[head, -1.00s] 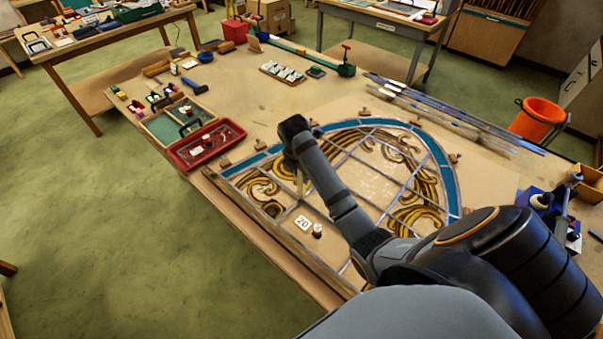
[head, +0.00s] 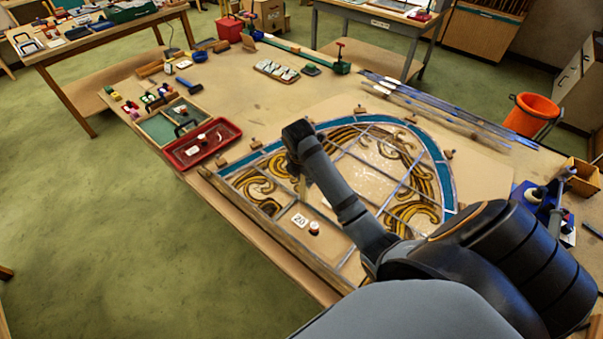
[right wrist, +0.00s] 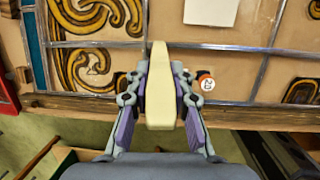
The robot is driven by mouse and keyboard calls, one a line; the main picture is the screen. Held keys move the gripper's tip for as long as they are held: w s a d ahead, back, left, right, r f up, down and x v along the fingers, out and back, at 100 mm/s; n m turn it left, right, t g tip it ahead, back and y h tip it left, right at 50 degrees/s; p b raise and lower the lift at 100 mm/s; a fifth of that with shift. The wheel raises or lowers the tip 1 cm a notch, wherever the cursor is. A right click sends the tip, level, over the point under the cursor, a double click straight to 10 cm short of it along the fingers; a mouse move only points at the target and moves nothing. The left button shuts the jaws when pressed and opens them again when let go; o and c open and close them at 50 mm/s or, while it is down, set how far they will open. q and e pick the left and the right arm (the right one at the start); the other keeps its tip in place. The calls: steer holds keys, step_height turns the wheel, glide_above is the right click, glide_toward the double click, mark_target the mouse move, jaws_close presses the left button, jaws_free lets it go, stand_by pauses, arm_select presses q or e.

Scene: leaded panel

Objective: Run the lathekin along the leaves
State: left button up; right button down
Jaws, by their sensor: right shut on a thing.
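The leaded panel (head: 432,152) lies on the bench, an arch with a teal border, amber scroll pieces and grey lead lines. My right gripper (right wrist: 159,84) is shut on the lathekin (right wrist: 159,110), a cream, flat tool with a tapered tip. The tip points to the top of the right wrist view and overlaps a lead strip (right wrist: 90,44); whether it touches the lead I cannot tell. In the head view my right arm reaches over the panel's left part, and its wrist mostly hides the gripper. My left gripper is not in view.
A wooden batten (head: 262,232) edges the panel's near side. Long metal strips (head: 440,112) lie behind.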

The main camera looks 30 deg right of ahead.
steer(key=shift+s+f, duration=0.1)
steer(key=shift+s, duration=0.05)
steer(key=s+d, duration=0.3)
steer(key=s, duration=1)
steer(key=shift+d, duration=0.4)
stand_by(1.3)
steer(key=shift+s+d, duration=0.2)
steer(key=shift+s, duration=0.8)
